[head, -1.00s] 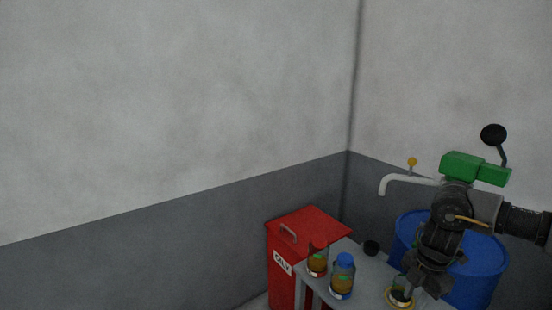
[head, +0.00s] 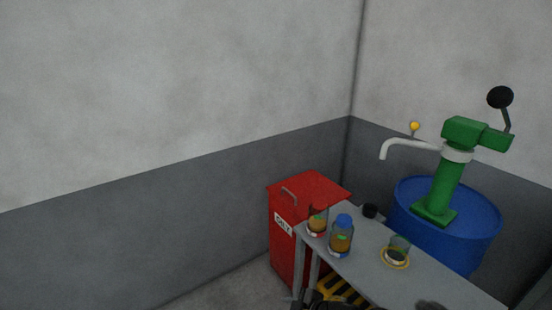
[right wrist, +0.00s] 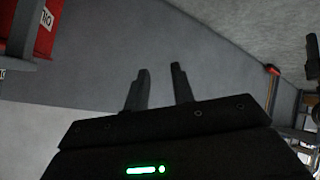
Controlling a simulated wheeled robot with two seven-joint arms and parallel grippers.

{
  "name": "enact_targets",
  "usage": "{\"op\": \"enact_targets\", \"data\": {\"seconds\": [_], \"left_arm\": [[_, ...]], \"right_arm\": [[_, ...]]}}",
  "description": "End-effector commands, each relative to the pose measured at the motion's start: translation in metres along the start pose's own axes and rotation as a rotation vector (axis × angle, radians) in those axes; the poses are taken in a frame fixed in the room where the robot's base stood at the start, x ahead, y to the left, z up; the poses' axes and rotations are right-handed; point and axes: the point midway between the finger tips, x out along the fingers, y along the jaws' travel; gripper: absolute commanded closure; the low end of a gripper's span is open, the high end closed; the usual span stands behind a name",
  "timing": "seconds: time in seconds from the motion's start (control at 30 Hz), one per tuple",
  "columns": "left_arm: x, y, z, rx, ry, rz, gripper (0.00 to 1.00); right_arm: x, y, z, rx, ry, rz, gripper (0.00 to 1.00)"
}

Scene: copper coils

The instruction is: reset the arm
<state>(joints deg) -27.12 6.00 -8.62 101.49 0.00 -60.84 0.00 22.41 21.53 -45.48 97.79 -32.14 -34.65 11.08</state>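My right gripper (right wrist: 161,73) shows in the right wrist view with its two fingers apart and nothing between them. Only a grey surface shows beyond its fingertips. Dark parts cut off at the bottom edge of the head view may be my own arm links; I cannot tell which. I make out no left gripper in either view.
A grey table (head: 440,285) holds a blue-capped jar (head: 341,238), an open jar (head: 317,222), a glass in a yellow ring (head: 396,252) and a black cup (head: 370,211). A red bin (head: 290,245) and a blue drum (head: 455,243) with a green pump (head: 443,185) stand beside it.

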Motion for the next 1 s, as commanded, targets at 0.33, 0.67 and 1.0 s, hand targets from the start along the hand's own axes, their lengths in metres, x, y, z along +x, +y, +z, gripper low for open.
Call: {"op": "enact_targets", "data": {"seconds": [0.33, 0.67, 1.0], "left_arm": [[0.000, 0.000, 0.000, 0.000, 0.000, 0.000, 0.19], [0.000, 0.000, 0.000, 0.000, 0.000, 0.000, 0.19], [0.028, -0.001, 0.037, 0.008, -0.040, 0.000, 0.19]], "right_arm": [[-0.049, -0.120, 0.179, 0.729, -0.421, 0.205, 0.75], [-0.121, -0.222, 0.269, 1.025, -0.723, 0.241, 0.75], [-0.136, -0.279, 0.311, 1.075, -0.819, 0.222, 0.75]]}}
